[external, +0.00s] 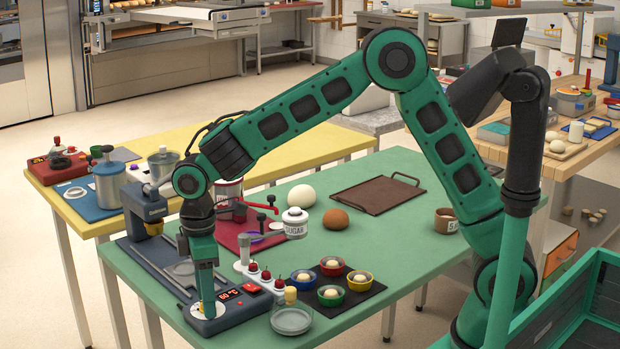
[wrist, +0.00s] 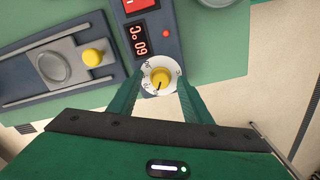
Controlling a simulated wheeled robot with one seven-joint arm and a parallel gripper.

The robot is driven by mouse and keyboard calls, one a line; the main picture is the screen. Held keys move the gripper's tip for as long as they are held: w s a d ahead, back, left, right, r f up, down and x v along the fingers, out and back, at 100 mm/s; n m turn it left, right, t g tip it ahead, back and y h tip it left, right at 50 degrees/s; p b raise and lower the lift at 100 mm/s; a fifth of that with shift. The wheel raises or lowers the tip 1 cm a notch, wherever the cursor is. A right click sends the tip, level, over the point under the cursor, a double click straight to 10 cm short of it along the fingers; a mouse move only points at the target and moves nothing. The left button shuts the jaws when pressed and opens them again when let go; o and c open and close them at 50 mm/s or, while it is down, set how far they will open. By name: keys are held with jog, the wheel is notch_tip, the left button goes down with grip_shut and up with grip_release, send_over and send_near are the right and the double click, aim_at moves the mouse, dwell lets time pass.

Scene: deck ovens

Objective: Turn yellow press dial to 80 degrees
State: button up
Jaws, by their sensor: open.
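The yellow press dial (wrist: 160,77) sits on a white marked ring at the end of the dark blue press base (external: 170,275). Its dark pointer line points down in the wrist view. A red-lit display (wrist: 140,38) beside it reads 60 °C; the display also shows in the external view (external: 229,294). My gripper (wrist: 160,92) points down over the dial, with one finger on each side of it. The fingers are apart; I cannot tell whether they touch the knob. In the external view my gripper (external: 207,301) hides most of the dial.
A second yellow knob (wrist: 95,57) is on the press slide. A red button (wrist: 137,5) lies past the display.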

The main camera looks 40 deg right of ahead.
jog(key=c, duration=1.1)
jog(key=shift+o, duration=0.2)
